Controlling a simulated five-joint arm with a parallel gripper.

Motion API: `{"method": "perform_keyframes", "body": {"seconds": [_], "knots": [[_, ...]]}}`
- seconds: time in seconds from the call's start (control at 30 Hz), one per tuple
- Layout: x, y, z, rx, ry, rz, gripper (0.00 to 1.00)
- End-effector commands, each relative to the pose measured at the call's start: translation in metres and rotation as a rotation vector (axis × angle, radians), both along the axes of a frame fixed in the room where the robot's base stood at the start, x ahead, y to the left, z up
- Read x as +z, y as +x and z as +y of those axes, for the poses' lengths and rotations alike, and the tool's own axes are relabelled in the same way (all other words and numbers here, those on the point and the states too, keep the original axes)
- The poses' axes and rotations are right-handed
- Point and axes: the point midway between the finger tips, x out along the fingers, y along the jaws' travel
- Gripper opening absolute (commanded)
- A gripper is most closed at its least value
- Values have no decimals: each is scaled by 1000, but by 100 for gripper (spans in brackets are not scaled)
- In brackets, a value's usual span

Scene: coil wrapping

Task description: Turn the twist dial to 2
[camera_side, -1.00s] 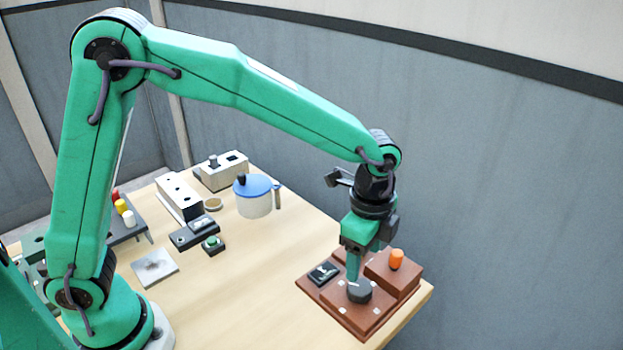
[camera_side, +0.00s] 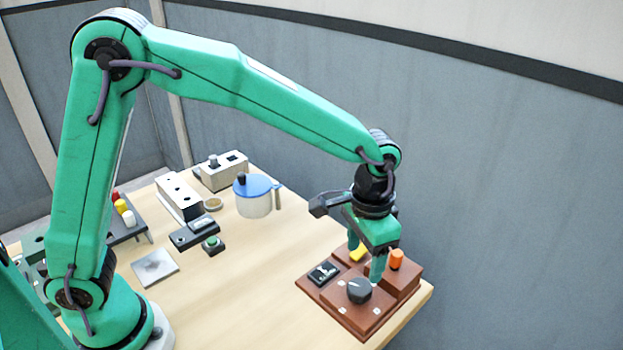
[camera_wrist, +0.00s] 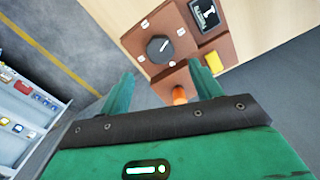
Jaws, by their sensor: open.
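The twist dial is a dark grey round knob (camera_side: 358,291) with a light pointer mark, set on a brown panel (camera_side: 330,306) with small white marks around it. In the wrist view the dial (camera_wrist: 160,49) lies beyond my fingertips, roughly midway between them, with white marks around it. My gripper (camera_side: 366,262) is open and empty. It is above the panel, behind the dial, apart from it, between the yellow block and the orange peg in the side view. In the wrist view its two green fingers (camera_wrist: 160,78) are spread wide. The numbers on the marks are too small to read.
An orange peg (camera_side: 396,259) stands on the panel's raised block, close to one finger. A yellow piece (camera_side: 359,254) and a black switch plate (camera_side: 323,273) are also on the panel. A blue-lidded pot (camera_side: 254,202) stands further left. The table's middle is clear.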

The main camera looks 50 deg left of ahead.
Motion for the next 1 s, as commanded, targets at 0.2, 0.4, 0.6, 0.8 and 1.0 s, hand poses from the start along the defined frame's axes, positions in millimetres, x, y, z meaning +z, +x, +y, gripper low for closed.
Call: {"method": "perform_keyframes", "body": {"seconds": [0.2, 0.4, 0.6, 0.8, 1.0], "knots": [[-6, 0, 0, -2, 0, 1, 64], [-22, 0, 0, -3, 1, 3, 64], [-48, -1, 0, -4, 1, 4, 64], [-68, 0, 0, -4, 1, 2, 64], [-78, 0, 0, -4, 0, 0, 64]]}}
